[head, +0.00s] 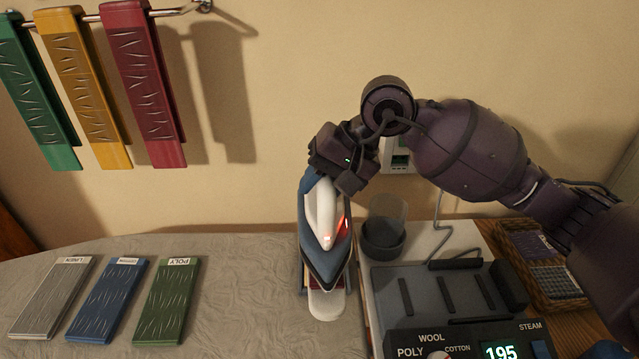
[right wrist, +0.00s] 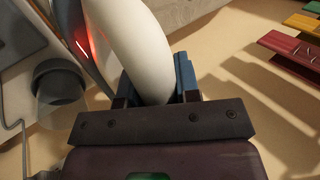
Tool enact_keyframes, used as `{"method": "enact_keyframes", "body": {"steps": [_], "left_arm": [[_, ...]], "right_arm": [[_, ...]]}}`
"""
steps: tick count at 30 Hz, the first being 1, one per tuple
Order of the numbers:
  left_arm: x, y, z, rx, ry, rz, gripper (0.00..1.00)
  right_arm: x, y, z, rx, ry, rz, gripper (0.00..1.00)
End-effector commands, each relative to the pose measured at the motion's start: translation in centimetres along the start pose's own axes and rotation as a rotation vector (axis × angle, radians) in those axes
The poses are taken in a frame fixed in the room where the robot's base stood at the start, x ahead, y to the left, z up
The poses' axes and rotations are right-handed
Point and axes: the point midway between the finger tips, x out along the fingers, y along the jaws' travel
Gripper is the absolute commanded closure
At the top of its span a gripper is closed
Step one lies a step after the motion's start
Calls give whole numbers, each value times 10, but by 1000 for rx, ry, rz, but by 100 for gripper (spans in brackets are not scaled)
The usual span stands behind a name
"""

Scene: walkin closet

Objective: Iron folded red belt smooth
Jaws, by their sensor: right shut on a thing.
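A folded red belt (head: 143,85) with crease marks hangs at the right end of the wall rail, and its end also shows in the right wrist view (right wrist: 285,47). A blue and white iron (head: 322,235) with a red light is tilted, nose toward me, above a narrow stand with a pale rounded end (head: 327,304). I cannot tell whether the iron touches the stand. My right gripper (head: 338,165) is shut on the iron's white handle (right wrist: 137,50), seen between the fingers (right wrist: 152,90) in the right wrist view. My left gripper is not in view.
Green (head: 38,95) and yellow (head: 82,85) folded belts hang beside the red one. Grey (head: 50,298), blue (head: 108,300) and green (head: 167,300) pieces lie on the grey cloth (head: 235,300). A control station (head: 440,300) reading 195, a cup (head: 385,230) and a basket (head: 545,265) stand right.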

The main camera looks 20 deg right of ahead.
Motion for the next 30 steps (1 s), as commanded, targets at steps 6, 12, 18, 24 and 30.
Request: {"method": "enact_keyframes", "body": {"steps": [6,12,18,24,30], "left_arm": [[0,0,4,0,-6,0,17],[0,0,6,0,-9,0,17],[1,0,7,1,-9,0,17],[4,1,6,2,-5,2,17],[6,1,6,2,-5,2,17]], "right_arm": [[0,0,0,-2,3,-3,100],[2,1,0,-2,3,-3,100],[3,2,0,-2,3,-3,100],[4,3,0,-2,4,-3,100],[6,4,0,-2,4,-3,100]]}}
